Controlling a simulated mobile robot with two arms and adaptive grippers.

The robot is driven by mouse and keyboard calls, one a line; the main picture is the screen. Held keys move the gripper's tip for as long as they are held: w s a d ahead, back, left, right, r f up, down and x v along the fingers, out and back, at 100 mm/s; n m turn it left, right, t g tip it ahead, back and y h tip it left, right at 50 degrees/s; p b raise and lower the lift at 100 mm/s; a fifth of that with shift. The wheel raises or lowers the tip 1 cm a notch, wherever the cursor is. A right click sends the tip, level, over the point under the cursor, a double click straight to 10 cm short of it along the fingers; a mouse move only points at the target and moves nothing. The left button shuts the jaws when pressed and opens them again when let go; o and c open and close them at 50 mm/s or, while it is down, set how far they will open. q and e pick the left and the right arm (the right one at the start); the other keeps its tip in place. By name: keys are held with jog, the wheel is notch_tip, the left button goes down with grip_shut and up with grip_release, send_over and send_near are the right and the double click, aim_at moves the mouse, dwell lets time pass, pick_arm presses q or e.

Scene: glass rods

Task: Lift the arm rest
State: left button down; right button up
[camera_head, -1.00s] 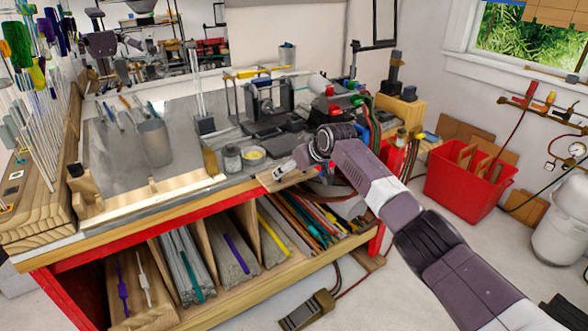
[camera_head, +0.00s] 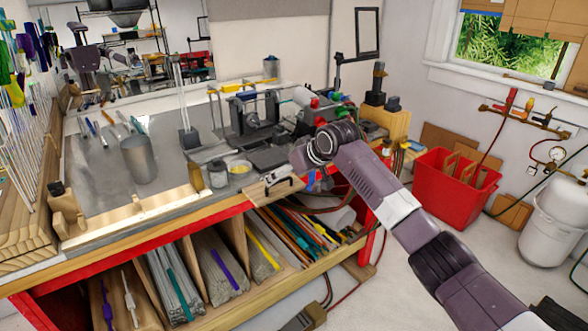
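My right arm comes in from the right and reaches to the bench's front edge. Its gripper (camera_head: 279,178) is small in view, at a short light-wood board (camera_head: 262,193) on that edge, which looks like the arm rest. The fingers are over or against the board; I cannot tell whether they grip it. The board looks level with the bench top. A longer pale wooden strip (camera_head: 140,214) lies along the front edge further left. My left gripper is not in view.
Jars (camera_head: 217,174), a metal cup (camera_head: 139,160) and a torch fixture (camera_head: 255,112) stand on the bench. Shelves below hold bundled glass rods (camera_head: 290,228). A red bin (camera_head: 455,188) stands on the floor at right. Hoses hang near my wrist.

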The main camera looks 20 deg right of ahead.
jog(key=shift+v, duration=2.3)
jog(key=s+d+f+m+g+h+b, duration=0.1)
jog(key=s+f, duration=0.2)
jog(key=f, duration=1.2)
jog(key=s+d+f+m+g+b, duration=0.1)
jog(key=s+d+f, duration=0.1)
jog(key=f, duration=1.3)
jog(key=s+d+f+g+h, duration=0.1)
jog(key=s+f, duration=0.6)
jog(key=f, duration=0.3)
jog(key=s+d+f, duration=0.1)
jog(key=s+f, duration=0.6)
jog(key=f, duration=0.4)
jog(key=s+f+g+b, duration=0.1)
jog(key=s+f, duration=0.6)
jog(key=s, duration=0.4)
jog(key=s+f+g+h, duration=0.1)
jog(key=s+f, duration=0.5)
jog(key=s, duration=0.5)
jog(key=s+f+g+b, duration=0.1)
jog(key=s+f, duration=0.6)
jog(key=s, duration=0.4)
jog(key=s+a+f+g, duration=0.1)
jog(key=s+a+f, duration=0.1)
jog(key=s, duration=1.4)
jog(key=shift+f, duration=0.35)
